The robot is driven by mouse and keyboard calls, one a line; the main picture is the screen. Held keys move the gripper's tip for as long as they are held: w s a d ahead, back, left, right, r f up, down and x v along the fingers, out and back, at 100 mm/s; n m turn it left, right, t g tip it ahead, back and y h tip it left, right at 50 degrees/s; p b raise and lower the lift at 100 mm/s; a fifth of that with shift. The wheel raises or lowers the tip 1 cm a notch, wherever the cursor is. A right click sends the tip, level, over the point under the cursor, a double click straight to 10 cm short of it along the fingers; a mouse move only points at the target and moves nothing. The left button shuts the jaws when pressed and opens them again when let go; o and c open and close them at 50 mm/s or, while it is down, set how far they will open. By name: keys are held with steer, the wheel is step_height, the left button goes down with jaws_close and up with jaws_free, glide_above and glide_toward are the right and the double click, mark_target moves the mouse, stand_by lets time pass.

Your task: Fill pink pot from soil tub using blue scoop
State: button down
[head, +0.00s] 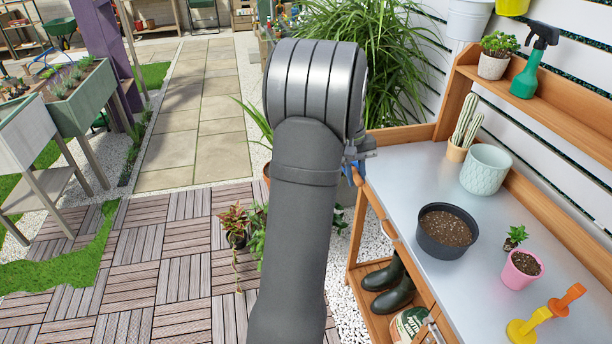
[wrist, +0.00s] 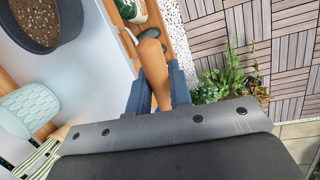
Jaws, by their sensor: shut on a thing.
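The pink pot (head: 522,272) stands on the bench at the right, with dark soil showing inside. The soil tub (head: 428,247), a wide dark tub of brown soil, stands left of it; it also shows at the top left of the wrist view (wrist: 62,38). My gripper (wrist: 158,85) is beyond the bench's left front edge, well away from both. Its blue-grey fingers are closed around an orange-brown, round-ended piece (wrist: 153,62). My arm hides most of this in the head view, where only a bit of blue (head: 358,174) shows. I cannot make out a blue scoop clearly.
A yellow tool (head: 524,325) and an orange tool (head: 567,299) stand at the bench's right front. A small succulent (head: 515,236), a pale green pot (head: 487,170) and a cactus (head: 466,128) are also on the bench (head: 400,180). Its middle left is bare.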

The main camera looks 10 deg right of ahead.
steer(key=shift+s+d+n, duration=0.6)
steer(key=shift+s+d, duration=4.75)
steer(key=shift+s, duration=1.5)
steer(key=shift+s+d+n, duration=0.6)
steer(key=shift+s+d, duration=4.75)
steer(key=shift+s, duration=1.5)
steer(key=shift+w+r+g+h, duration=0.6)
steer(key=shift+w+r+g, duration=2.3)
steer(key=shift+g, duration=0.5)
steer(key=s+f+t, duration=0.5)
steer(key=t, duration=0.2)
steer(key=shift+s+y, duration=0.3)
steer(key=shift+s, duration=0.1)
step_height(320, 180, up, 4)
steer(key=shift+f, duration=0.1)
